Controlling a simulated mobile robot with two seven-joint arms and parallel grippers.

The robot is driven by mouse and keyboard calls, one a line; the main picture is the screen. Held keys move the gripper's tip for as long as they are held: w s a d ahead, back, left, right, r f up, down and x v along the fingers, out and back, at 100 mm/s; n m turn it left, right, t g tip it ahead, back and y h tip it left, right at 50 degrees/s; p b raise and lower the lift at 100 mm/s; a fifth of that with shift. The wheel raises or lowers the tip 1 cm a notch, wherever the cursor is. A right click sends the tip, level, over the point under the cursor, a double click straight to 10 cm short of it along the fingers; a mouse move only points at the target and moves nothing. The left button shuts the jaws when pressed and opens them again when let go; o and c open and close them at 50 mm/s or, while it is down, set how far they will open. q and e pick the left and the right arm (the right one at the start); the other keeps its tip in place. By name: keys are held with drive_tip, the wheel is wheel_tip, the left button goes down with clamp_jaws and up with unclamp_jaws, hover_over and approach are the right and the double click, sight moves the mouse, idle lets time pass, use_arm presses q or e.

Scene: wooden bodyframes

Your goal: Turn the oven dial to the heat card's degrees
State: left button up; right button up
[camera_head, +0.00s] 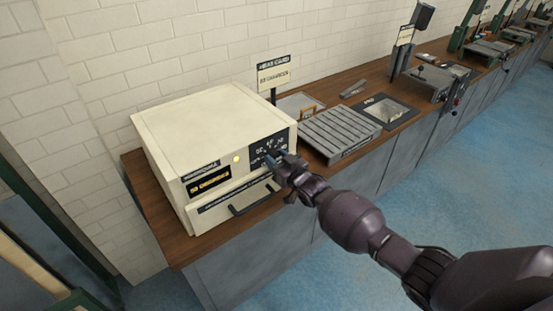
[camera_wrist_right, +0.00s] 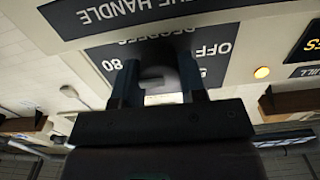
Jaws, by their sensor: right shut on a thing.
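The cream oven (camera_head: 215,130) stands on the wooden counter, with a dark dial panel (camera_head: 257,150) at the right of its front. My right gripper (camera_head: 274,158) reaches that panel from the right. In the right wrist view, its two fingers (camera_wrist_right: 158,85) are shut on the grey dial (camera_wrist_right: 155,72), one finger on each side. Upside-down markings "OFF", "80" and "DEGREES" show around the dial; the fingers hide part of the scale. The heat card (camera_head: 274,76) stands on a post behind the oven; its degrees are too small to read surely. My left gripper is not in view.
The oven's dark handle (camera_head: 254,199) juts out below. A slatted grey rack (camera_head: 340,133) stands right of the oven. The blue floor in front is clear.

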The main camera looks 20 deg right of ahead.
idle(0.4)
drive_tip(key=o, duration=0.9)
drive_tip(key=v, duration=1)
drive_tip(key=shift+s+d+b, duration=0.15)
drive_tip(key=shift+s+b, duration=0.2)
drive_tip(key=shift+s, duration=0.05)
